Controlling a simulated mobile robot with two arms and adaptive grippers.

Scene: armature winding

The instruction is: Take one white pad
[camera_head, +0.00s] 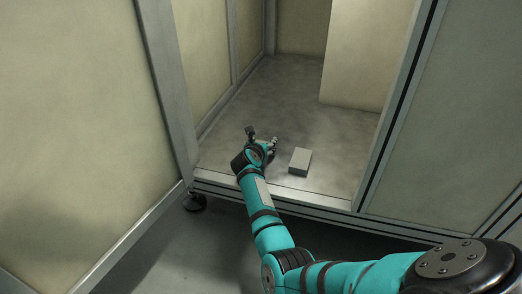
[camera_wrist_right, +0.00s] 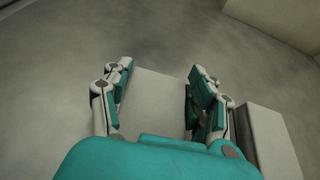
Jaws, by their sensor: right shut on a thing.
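My right gripper (camera_head: 262,138) is over the floor of the open cabinet, near its front edge. In the right wrist view the gripper (camera_wrist_right: 161,76) has its fingers on both sides of a white pad (camera_wrist_right: 155,104) and is shut on it. That pad is hidden behind the gripper in the head view. A second white pad (camera_head: 300,160) lies on the cabinet floor just right of the gripper. It also shows at the right of the wrist view (camera_wrist_right: 268,138). My left gripper is out of view.
The cabinet floor (camera_head: 270,95) is bare behind the gripper. A pale upright panel or box (camera_head: 365,55) stands at the back right. Metal frame posts (camera_head: 165,85) bound the opening on the left and right (camera_head: 395,110). A sill (camera_head: 275,192) runs along the front.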

